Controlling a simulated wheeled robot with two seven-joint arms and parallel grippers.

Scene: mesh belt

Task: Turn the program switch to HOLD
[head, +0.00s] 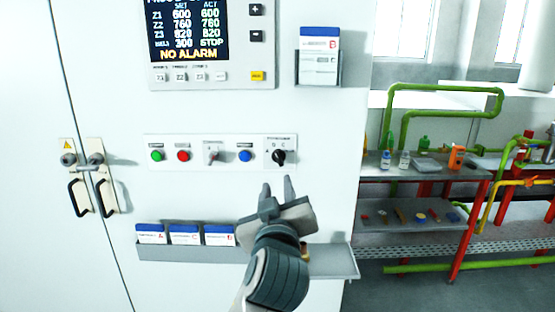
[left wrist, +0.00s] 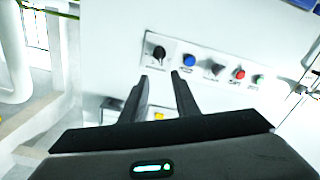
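A black rotary knob (head: 279,157) sits at the right end of the white control strip (head: 167,164). Small letters stand around it, and its pointer seems tilted to the upper left. A smaller grey lever switch (head: 213,153) sits mid-strip; its label is too small to read. I cannot read HOLD anywhere. My left gripper (head: 277,182) is open and empty, just below the black knob and apart from it. In the left wrist view the knob (left wrist: 158,51) lies beyond the two fingertips (left wrist: 160,77), roughly in line with the gap. My right gripper is not in view.
The strip also holds green (head: 157,155), red (head: 183,155) and blue (head: 245,155) buttons. Above is a display panel (head: 211,82); a card holder (head: 318,68) is upper right. Below are a card rack (head: 185,253) and a small shelf (head: 335,268). Door handles (head: 90,185) are left.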

